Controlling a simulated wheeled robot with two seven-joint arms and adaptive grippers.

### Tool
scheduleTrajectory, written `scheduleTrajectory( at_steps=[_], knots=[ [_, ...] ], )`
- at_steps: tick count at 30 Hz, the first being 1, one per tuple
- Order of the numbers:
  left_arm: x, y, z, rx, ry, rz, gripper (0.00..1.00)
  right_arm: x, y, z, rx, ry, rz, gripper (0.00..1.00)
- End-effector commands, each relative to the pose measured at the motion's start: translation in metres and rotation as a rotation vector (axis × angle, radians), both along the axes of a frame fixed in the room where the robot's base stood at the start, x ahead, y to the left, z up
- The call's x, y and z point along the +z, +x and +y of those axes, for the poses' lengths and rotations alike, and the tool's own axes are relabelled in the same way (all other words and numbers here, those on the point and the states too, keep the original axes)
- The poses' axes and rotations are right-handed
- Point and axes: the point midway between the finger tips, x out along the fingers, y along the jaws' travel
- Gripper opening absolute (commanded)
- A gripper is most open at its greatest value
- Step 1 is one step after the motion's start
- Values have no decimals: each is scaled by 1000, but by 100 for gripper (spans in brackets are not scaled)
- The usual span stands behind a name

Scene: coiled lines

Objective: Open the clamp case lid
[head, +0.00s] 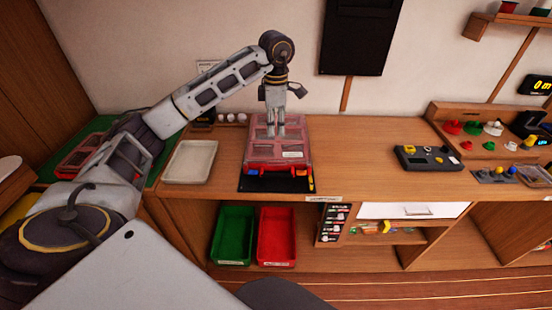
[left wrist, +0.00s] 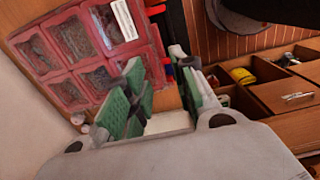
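The clamp case (head: 262,150) is a red case with a clear, sectioned lid and a white label. It lies on a black mat on the workbench, and its lid looks shut. In the left wrist view the case (left wrist: 85,50) fills the upper left. There the green-padded fingers of my left gripper (left wrist: 160,90) stand apart with nothing seen between them. Whether the fingers touch the lid cannot be told. My right gripper is not in view.
A pale empty tray (head: 190,161) lies left of the case. A dark device (head: 427,158) with buttons is to the right, with free bench between. A green bin (head: 233,236) and a red bin (head: 277,237) stand on the shelf below. A black panel (head: 360,35) hangs behind.

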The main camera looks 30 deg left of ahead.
Motion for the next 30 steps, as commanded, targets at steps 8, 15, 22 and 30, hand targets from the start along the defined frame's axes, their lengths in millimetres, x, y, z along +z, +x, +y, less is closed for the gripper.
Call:
scheduleTrajectory(
  at_steps=[8,15,22,30],
  knots=[
    [0,0,0,2,0,0,27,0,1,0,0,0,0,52],
    [-7,0,0,3,0,1,27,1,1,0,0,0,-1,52],
    [-27,-1,0,3,1,2,27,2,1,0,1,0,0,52],
    [-59,-1,0,4,1,3,27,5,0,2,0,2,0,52]
  ],
)
